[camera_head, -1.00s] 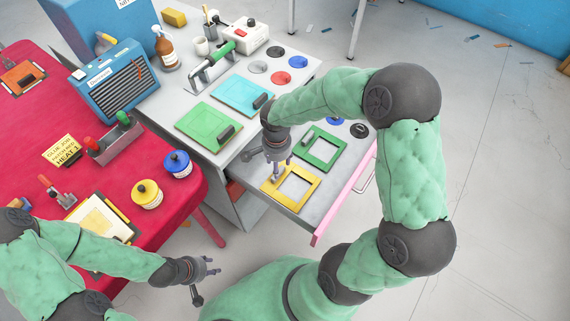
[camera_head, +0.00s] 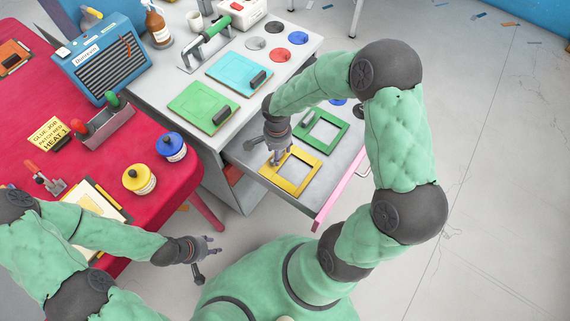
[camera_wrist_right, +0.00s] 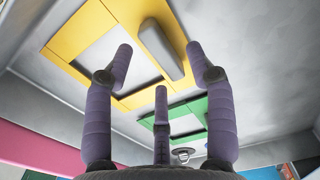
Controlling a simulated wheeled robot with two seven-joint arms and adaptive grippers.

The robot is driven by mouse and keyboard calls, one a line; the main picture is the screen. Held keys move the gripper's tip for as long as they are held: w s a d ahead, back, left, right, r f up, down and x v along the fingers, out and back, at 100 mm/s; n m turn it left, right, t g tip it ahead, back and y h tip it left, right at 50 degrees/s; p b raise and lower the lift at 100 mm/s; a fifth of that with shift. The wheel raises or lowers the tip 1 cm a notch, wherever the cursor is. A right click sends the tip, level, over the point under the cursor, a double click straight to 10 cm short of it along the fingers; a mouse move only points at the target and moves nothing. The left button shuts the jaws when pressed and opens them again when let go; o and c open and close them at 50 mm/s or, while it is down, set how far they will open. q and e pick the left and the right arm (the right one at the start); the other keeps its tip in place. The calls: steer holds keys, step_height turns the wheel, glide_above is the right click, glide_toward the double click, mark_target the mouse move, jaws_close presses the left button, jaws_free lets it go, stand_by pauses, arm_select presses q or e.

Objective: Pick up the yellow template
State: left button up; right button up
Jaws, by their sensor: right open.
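The yellow template (camera_head: 295,188), a flat square frame with a square opening, lies in the open drawer (camera_head: 238,150). In the right wrist view the yellow template (camera_wrist_right: 72,50) shows a grey block handle (camera_wrist_right: 160,48) on one side. My right gripper (camera_head: 276,158) is just above the template's left edge. Its fingers (camera_wrist_right: 160,75) are spread on both sides of the handle, with nothing held; whether they touch it I cannot tell. My left gripper (camera_head: 206,260) is empty, off the red table's edge, with its fingers apart.
A green template (camera_head: 340,125) lies beside the yellow one in the drawer; it also shows in the right wrist view (camera_wrist_right: 190,108). The drawer has a pink front (camera_head: 335,195). Green (camera_head: 190,105) and cyan (camera_head: 228,72) boards lie on the worktop above.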

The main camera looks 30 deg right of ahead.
step_height(320, 180, down, 3)
steer(key=shift+r+b, duration=0.15)
steer(key=shift+b, duration=0.2)
steer(key=shift+r, duration=0.1)
steer(key=shift+c, duration=0.3)
jaws_close()
